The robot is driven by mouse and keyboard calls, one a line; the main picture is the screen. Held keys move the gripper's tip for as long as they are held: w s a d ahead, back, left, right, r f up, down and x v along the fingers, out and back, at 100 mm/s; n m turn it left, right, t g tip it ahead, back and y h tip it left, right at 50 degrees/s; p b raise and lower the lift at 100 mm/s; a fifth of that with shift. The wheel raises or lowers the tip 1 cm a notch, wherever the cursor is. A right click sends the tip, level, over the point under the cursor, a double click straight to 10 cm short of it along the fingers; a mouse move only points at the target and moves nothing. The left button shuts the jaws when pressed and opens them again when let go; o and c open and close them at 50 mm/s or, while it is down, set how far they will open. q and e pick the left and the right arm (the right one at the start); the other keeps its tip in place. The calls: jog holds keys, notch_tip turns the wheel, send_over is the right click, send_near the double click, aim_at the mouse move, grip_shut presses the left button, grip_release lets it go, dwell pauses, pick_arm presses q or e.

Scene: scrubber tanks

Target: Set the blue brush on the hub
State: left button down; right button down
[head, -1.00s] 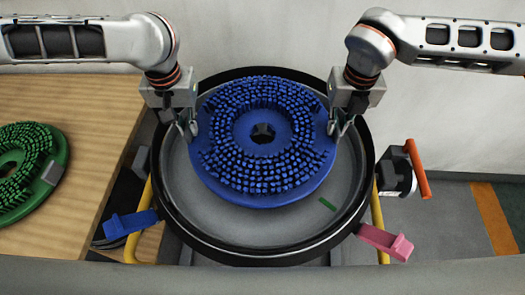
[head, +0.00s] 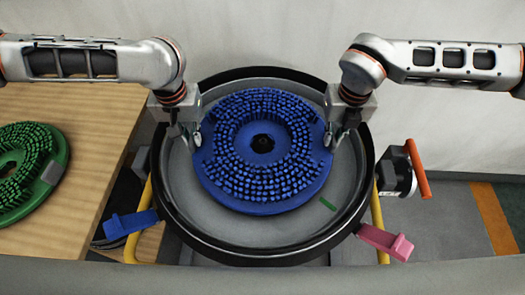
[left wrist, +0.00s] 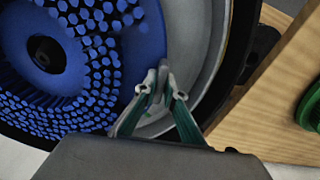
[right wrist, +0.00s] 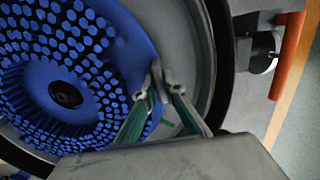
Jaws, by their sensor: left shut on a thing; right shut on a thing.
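The blue brush (head: 262,184) is a round disc with bristles facing up and a dark centre hole. It lies roughly level inside the round black-rimmed tank (head: 240,254). My left gripper (head: 194,136) is shut on its left edge, and my right gripper (head: 331,138) on its right edge. The left wrist view shows the left fingers (left wrist: 160,82) pinching the brush rim (left wrist: 146,45). The right wrist view shows the right fingers (right wrist: 156,82) on the opposite rim. The hub is hidden under the brush. I cannot tell whether the brush touches it.
A green brush (head: 28,165) lies on the wooden table (head: 95,115) at left. A blue lever (head: 130,224) and a pink lever (head: 386,241) stick out at the tank's front. An orange-handled part (head: 416,168) stands at its right. A green mark (head: 327,204) shows on the tank floor.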

pick_arm(q)
jog(key=shift+w+a+f, duration=0.1)
jog(key=shift+a+f, duration=0.05)
jog(key=shift+f, duration=0.4)
pick_arm(e)
jog(key=shift+d+f, duration=0.15)
jog(key=shift+f, duration=0.45)
pick_arm(q)
jog(key=c, duration=2.1)
grip_release()
jog(key=shift+c, duration=0.2)
pick_arm(e)
jog(key=c, duration=2.1)
grip_release()
jog(key=shift+c, duration=0.2)
pick_arm(q)
jog(key=shift+r, duration=0.2)
pick_arm(e)
jog(key=shift+r, duration=0.6)
pick_arm(q)
notch_tip(320, 180, up, 12)
jog(key=s, duration=0.1)
jog(key=shift+s+f, duration=0.2)
pick_arm(e)
notch_tip(320, 180, up, 11)
jog(key=s, duration=0.1)
